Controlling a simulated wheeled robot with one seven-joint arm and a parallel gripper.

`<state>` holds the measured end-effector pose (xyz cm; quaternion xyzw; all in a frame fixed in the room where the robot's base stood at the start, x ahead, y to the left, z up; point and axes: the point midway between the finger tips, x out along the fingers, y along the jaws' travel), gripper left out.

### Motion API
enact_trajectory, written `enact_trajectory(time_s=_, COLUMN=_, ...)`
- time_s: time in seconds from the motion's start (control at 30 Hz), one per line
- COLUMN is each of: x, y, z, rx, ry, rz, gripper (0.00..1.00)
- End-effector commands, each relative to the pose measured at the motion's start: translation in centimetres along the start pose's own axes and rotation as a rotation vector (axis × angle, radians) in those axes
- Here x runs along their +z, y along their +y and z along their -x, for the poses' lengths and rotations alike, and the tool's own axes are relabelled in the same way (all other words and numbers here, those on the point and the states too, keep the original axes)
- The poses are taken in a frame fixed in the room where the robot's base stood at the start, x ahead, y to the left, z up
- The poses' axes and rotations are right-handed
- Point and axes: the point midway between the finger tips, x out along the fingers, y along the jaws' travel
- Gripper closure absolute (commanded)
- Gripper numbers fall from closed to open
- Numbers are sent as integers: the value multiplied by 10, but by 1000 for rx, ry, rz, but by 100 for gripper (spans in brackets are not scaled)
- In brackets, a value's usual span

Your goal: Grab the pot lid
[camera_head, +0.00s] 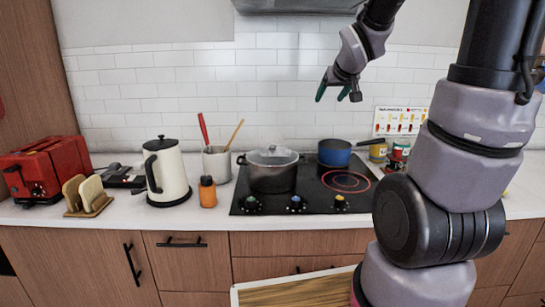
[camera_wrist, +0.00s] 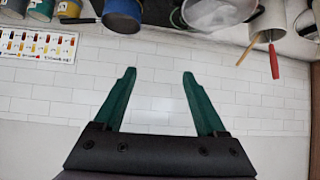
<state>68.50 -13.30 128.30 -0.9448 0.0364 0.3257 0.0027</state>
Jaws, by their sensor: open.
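The pot lid (camera_head: 272,153) is a clear, rounded lid with a dark knob on top. It sits on a dark grey pot (camera_head: 272,178) on the left part of the black cooktop. The pot and lid also show at the top edge of the wrist view, partly cut off, so the lid's knob is not clear there. My gripper (camera_head: 338,94) is high in front of the tiled wall, above and to the right of the lid, and apart from it. In the wrist view its two green fingers (camera_wrist: 159,73) are spread with nothing between them.
A blue saucepan (camera_head: 335,153) stands right of the pot on the cooktop (camera_head: 305,205). A utensil holder (camera_head: 217,165) with a red and a wooden handle, an orange bottle (camera_head: 207,192) and a white kettle (camera_head: 167,172) stand left. A range hood (camera_head: 300,5) hangs above.

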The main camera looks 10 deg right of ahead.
Motion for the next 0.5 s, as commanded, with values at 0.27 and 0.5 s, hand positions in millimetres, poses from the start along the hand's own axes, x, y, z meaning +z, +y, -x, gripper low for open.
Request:
enact_trajectory(time_s=0.27, x=10, y=-31, z=-121, rx=-211, ry=141, rz=229, gripper=26)
enact_trajectory(time_s=0.5, x=54, y=-77, z=-175, rx=-486, ry=229, rz=318, gripper=26)
